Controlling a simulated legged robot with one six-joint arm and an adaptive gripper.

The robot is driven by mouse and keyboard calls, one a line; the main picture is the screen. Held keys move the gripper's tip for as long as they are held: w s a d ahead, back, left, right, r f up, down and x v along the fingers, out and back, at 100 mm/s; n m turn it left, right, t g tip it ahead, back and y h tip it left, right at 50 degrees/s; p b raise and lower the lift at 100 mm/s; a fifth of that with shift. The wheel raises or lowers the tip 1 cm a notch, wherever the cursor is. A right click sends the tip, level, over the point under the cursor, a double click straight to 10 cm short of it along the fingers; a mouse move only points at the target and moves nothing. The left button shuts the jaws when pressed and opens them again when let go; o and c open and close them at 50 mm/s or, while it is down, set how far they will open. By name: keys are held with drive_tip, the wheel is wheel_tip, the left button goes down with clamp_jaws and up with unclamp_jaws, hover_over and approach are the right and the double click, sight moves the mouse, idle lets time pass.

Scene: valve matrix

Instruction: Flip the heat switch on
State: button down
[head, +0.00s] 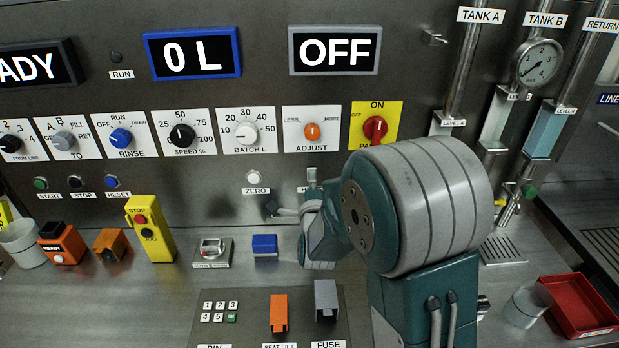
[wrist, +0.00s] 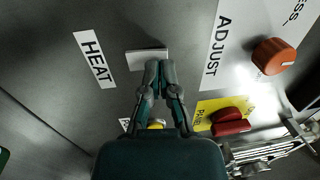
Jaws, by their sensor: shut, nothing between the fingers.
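The HEAT label (wrist: 95,58) is on the grey panel in the wrist view. A small pale switch piece (wrist: 148,58) is beside it, directly in front of my fingertips. In the head view the pale switch (head: 312,176) shows just above my arm, and its label is mostly hidden by the arm. My gripper (wrist: 160,66) is shut and empty, with its fingertips at the near edge of the switch piece. I cannot tell if they touch. In the head view my gripper (head: 274,209) is low against the panel. The lever's position is hard to make out.
The orange ADJUST knob (head: 312,131) and red PANEL knob (head: 375,129) are above the switch. The white ZERO button (head: 253,177) is to its left. A blue block (head: 264,244) stands on the counter below. A display (head: 335,50) reads OFF.

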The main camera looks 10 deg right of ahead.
drive_tip(key=shift+w+d, duration=0.1)
drive_tip(key=shift+w, duration=0.15)
drive_tip(key=shift+w+r, duration=0.1)
drive_tip(key=shift+w, duration=0.05)
idle(0.4)
